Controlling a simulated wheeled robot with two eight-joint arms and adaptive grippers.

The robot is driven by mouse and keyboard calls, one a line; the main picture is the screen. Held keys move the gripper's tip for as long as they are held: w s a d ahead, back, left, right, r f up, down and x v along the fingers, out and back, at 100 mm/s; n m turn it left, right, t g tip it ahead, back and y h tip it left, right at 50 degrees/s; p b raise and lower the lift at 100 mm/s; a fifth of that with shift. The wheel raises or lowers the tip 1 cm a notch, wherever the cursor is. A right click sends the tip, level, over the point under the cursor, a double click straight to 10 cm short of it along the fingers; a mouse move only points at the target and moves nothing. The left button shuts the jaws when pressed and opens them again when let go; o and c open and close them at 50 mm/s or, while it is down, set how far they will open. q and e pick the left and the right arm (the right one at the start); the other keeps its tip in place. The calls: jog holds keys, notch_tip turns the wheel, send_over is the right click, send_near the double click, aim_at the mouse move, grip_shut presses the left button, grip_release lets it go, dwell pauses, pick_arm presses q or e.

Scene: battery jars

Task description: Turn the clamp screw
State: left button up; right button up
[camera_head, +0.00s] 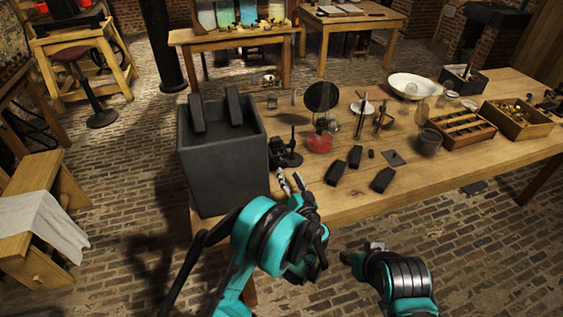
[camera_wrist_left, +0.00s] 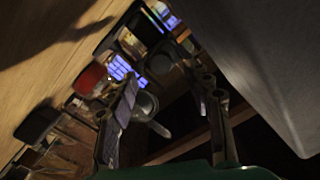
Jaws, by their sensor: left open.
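A small black clamp-like device (camera_head: 286,155) stands at the table's near left edge, beside the grey box; its screw is too small to make out. My left gripper (camera_head: 289,181) is just in front of this device, fingers apart and nothing held. In the left wrist view the two fingers (camera_wrist_left: 168,88) are spread, with a grey rounded part (camera_wrist_left: 145,104) showing between them; whether it is the clamp screw I cannot tell. My right arm is low at the table's front, and its gripper (camera_head: 350,258) shows too little to tell its state.
A tall grey box (camera_head: 222,178) with black pieces on top stands left of the device. Black blocks (camera_head: 335,172), a red round object (camera_head: 319,142) and a black disc (camera_head: 322,97) are to the right. Wooden trays (camera_head: 515,128) sit farther right.

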aim_at(284, 166)
pick_arm(q)
jog(key=b+x, duration=0.1)
jog(key=x, duration=0.4)
jog(key=shift+w+a+f, duration=0.1)
jog(key=shift+w+a, duration=0.05)
jog(key=shift+w+a+b, duration=0.15)
jog(key=shift+w+b, duration=0.15)
jog(key=shift+w, duration=0.2)
jog(key=shift+c, duration=0.2)
grip_shut()
